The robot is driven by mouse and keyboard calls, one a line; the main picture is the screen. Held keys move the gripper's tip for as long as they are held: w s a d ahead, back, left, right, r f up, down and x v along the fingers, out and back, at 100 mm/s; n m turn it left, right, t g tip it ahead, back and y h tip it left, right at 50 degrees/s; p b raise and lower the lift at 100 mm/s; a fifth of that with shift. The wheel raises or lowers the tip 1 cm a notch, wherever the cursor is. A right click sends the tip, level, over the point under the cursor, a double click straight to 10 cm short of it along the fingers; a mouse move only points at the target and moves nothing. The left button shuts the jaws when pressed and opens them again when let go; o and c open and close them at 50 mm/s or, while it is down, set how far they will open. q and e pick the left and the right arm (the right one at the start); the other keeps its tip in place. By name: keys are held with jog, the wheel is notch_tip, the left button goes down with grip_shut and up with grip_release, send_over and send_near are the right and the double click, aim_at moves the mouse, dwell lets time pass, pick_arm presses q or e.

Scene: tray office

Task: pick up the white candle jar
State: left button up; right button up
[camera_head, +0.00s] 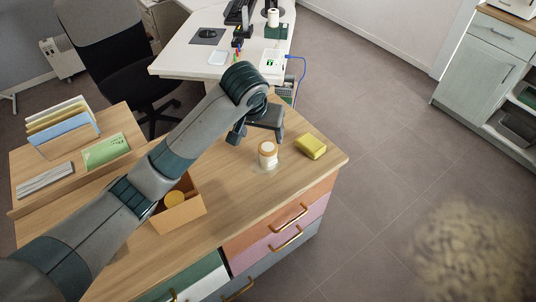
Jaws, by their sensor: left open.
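The white candle jar (267,158) stands upright on the wooden top of the drawer cabinet, near its right end. It has a tan or wooden-looking lid and a pale label. My left arm reaches in from the lower left across the cabinet. My left gripper (256,130) is open and empty, just behind and slightly left of the jar, with its fingers pointing down. I see a gap between it and the jar in the picture, but cannot tell the exact distance. My right gripper is not in view.
A yellow block (311,147) sits right of the jar. An open cardboard box (183,218) with a round yellow item stands left, partly behind my arm. A wooden tray (66,180) holds folders at far left. A white desk (190,55) stands behind. Wood in front of the jar is clear.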

aim_at(267, 148)
pick_arm(q)
jog(key=p+x, duration=0.2)
jog(key=x, duration=0.9)
jog(key=shift+w+f, duration=0.2)
jog(key=shift+f, duration=0.1)
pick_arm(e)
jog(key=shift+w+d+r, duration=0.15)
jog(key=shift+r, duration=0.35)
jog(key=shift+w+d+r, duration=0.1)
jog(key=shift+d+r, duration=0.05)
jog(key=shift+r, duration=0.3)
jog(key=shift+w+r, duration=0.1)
pick_arm(q)
jog(key=shift+w+d+f+p, duration=0.1)
jog(key=shift+w+f+p, duration=0.25)
jog(key=shift+f, duration=0.1)
jog(key=shift+p+x, duration=0.45)
jog(key=shift+x, duration=1.55)
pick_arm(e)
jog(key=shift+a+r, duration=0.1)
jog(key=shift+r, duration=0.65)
pick_arm(q)
jog(key=c, duration=1.4)
